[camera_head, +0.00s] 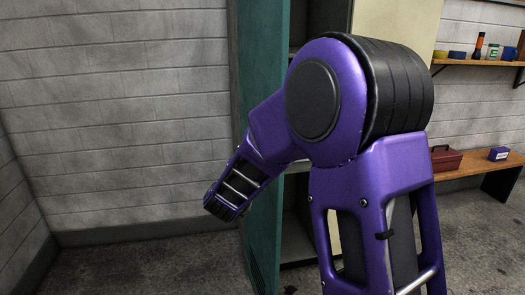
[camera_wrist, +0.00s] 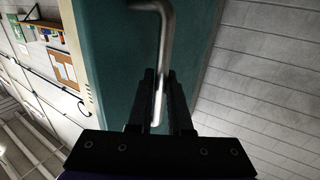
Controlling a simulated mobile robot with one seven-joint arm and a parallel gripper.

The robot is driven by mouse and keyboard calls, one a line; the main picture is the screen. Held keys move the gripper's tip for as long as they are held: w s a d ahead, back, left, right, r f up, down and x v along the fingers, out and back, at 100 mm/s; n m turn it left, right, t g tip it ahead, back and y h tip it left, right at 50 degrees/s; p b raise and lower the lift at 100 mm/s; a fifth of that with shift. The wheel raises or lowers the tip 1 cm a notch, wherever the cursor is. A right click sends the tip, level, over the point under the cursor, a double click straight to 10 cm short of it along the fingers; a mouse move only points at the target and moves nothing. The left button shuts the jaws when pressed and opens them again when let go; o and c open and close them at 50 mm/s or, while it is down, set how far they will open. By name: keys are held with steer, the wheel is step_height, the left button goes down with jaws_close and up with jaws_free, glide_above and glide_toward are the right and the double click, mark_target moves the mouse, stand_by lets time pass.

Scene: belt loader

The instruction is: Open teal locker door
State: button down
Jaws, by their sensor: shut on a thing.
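The teal locker door (camera_head: 262,70) stands swung out from the locker, seen at a steep angle left of my arm in the head view. The locker's dark interior and a shelf (camera_head: 300,45) show to its right. In the wrist view the teal door (camera_wrist: 110,55) fills the middle, with a bent metal bar handle (camera_wrist: 162,35) on it. My gripper (camera_wrist: 160,78) is shut on the lower part of this handle, with one finger on each side. In the head view my arm hides much of the locker, and the fingers and handle do not show.
A cream panel (camera_head: 395,50) stands behind my arm. At right, a wall shelf (camera_head: 480,64) holds small items, and a bench (camera_head: 480,178) carries a red toolbox (camera_head: 445,159) and a purple box (camera_head: 498,154). The floor (camera_head: 140,268) left of the door is clear up to the block wall.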

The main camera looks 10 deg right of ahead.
stand_by(0.3)
steer(key=c, duration=0.8)
jaws_free()
steer(key=shift+c, duration=0.2)
steer(key=v, duration=1.7)
steer(key=shift+s+p, duration=0.2)
steer(key=shift+p, duration=0.15)
